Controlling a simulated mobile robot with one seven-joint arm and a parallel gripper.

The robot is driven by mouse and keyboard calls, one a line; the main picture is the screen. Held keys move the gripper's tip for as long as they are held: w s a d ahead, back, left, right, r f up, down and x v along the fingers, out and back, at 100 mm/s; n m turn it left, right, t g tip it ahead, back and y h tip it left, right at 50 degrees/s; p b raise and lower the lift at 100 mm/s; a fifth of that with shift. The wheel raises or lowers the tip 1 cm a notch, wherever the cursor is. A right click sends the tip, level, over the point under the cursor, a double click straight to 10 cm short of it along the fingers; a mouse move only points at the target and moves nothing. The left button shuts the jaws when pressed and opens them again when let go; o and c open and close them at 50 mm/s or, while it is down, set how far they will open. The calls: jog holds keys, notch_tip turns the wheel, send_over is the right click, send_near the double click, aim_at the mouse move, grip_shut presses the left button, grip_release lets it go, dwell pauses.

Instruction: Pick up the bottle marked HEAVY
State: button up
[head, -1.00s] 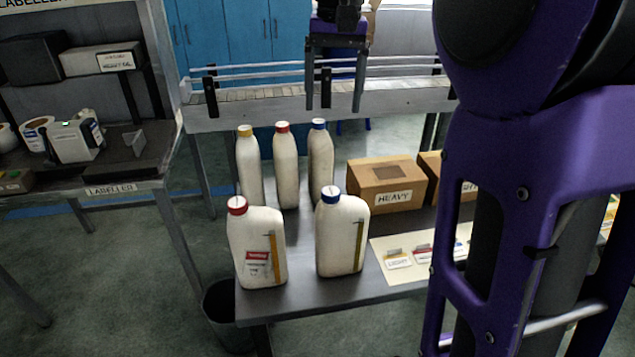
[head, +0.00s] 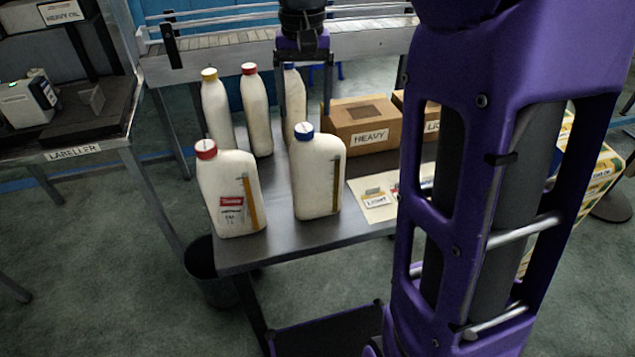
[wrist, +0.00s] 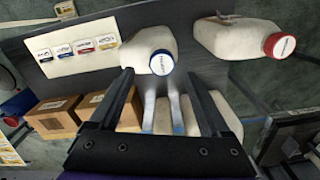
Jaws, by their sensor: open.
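Two large off-white jugs stand upright at the front of the grey table: a red-capped jug (head: 230,190) with a red label, and a blue-capped jug (head: 318,178) to its right. I cannot read HEAVY on any bottle; the print on the blue cap is too small. My gripper (head: 305,102) is open and empty above the blue-capped jug. In the wrist view, the blue cap (wrist: 161,63) shows between and just beyond the open fingers (wrist: 155,78). Behind stand slimmer bottles: yellow-capped (head: 219,115), red-capped (head: 256,112) and blue-capped (head: 292,90), the last partly hidden by my gripper.
A cardboard box marked HEAVY (head: 362,122) stands behind and right of the blue-capped jug. A card with coloured labels (head: 372,203) lies to the jug's right. A conveyor (head: 220,62) runs behind the table. A labeller bench (head: 72,152) is at left, a dark bin (head: 212,272) below.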

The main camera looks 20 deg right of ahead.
aim_at(304, 127)
notch_tip(304, 127, down, 4)
jog(key=shift+a+f+b, duration=0.1)
jog(key=shift+a+b, duration=0.05)
jog(key=shift+b, duration=0.25)
grip_shut()
dwell(1.2)
